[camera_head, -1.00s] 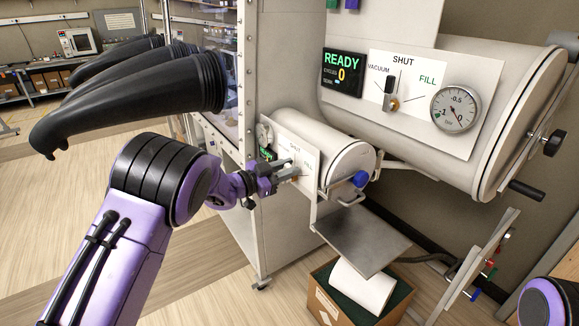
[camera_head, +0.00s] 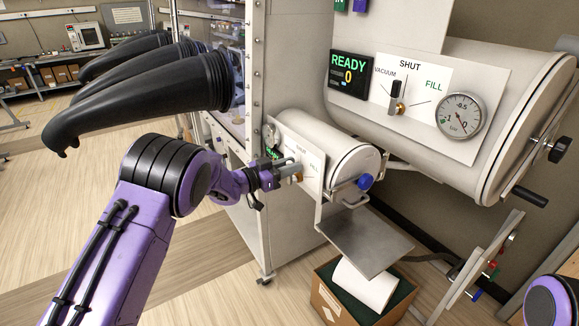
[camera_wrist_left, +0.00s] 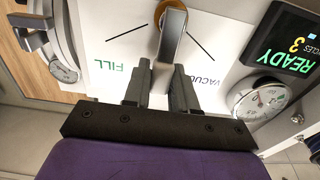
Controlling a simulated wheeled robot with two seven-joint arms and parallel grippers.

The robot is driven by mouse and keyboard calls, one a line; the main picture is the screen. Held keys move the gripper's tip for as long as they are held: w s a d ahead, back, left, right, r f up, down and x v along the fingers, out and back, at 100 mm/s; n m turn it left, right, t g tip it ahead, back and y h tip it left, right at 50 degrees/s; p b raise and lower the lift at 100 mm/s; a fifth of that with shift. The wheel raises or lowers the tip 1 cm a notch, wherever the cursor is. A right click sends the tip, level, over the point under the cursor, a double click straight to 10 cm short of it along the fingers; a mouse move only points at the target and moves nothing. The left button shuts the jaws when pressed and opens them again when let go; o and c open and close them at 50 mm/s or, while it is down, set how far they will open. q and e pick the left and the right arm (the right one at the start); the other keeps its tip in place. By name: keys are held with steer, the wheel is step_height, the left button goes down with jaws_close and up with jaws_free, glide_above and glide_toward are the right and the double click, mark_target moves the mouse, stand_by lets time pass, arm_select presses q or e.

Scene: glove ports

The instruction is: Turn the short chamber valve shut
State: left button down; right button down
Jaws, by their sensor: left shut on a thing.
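The short chamber (camera_head: 330,140) is the small white cylinder, with a white valve panel (camera_head: 312,172) on its near side. My left gripper (camera_head: 288,171) is at this panel, shut on the grey valve handle. In the left wrist view, the handle (camera_wrist_left: 171,40) runs from a brass hub (camera_wrist_left: 174,8) down between the two fingers (camera_wrist_left: 160,90). It points between the upside-down FILL label (camera_wrist_left: 111,76) and VACUUM label (camera_wrist_left: 198,78). The handle's tip and any SHUT mark there are hidden by the gripper. My right gripper is out of view.
The large chamber (camera_head: 480,80) with its own valve (camera_head: 397,98) and gauge (camera_head: 461,117) is above right. Black gloves (camera_head: 150,90) stick out above my left arm. A metal shelf (camera_head: 362,243) and open box (camera_head: 345,300) are below the short chamber.

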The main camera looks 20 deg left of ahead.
arm_select(q)
steer(key=shift+f, duration=0.1)
steer(key=c, duration=1)
jaws_free()
steer(key=b+v, duration=0.3)
steer(key=v, duration=0.7)
steer(key=shift+s+a+b, duration=0.2)
steer(key=shift+s+b, duration=0.1)
steer(key=shift+b, duration=0.05)
